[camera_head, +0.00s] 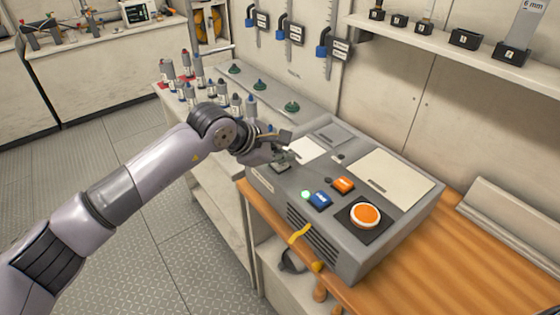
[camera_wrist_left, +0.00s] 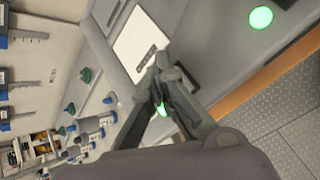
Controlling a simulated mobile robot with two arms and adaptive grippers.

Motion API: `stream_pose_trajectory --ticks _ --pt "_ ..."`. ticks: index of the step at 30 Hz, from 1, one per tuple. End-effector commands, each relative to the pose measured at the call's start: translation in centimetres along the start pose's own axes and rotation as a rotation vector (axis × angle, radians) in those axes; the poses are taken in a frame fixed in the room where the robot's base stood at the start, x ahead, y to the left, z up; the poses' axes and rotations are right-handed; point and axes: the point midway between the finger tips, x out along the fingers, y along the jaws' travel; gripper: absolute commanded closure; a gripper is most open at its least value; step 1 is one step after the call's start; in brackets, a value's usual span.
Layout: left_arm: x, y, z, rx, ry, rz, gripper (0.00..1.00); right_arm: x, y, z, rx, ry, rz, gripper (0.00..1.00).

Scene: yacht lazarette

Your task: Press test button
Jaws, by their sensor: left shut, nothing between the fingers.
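The grey test unit (camera_head: 330,222) sits on the wooden bench. My left gripper (camera_head: 284,157) is shut and empty at the far left part of the panel. In the left wrist view its fingers (camera_wrist_left: 162,80) are together by a white label (camera_wrist_left: 140,45). A green glowing spot (camera_wrist_left: 162,111) shows beside the fingers; a larger green lamp (camera_wrist_left: 262,17) lies farther right. I cannot tell whether the fingertips touch the panel.
A shelf (camera_head: 450,43) with labelled blocks is above.

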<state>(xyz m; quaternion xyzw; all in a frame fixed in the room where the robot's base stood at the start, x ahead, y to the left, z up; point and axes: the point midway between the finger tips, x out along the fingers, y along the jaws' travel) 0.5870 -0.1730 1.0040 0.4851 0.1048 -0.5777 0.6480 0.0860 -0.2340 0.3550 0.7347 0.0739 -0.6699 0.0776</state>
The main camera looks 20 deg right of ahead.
Motion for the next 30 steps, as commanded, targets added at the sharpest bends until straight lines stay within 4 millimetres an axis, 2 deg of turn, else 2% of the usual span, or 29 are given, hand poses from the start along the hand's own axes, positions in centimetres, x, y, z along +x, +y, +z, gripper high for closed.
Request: stream_pose_trajectory --ticks 12,23,30 --pt "-1.2 0.9 0.8 0.0 0.002 -0.001 1.0 -0.3 0.0 0.0 0.0 0.0 0.0 0.6" --pt "-1.4 1.0 1.0 0.0 0.001 0.0 1.0 -0.3 0.0 0.0 0.0 0.0 0.0 0.6" --pt "-2.8 2.1 2.0 0.001 -0.001 0.002 1.0 -0.9 0.0 -0.1 0.0 0.0 0.0 0.6"
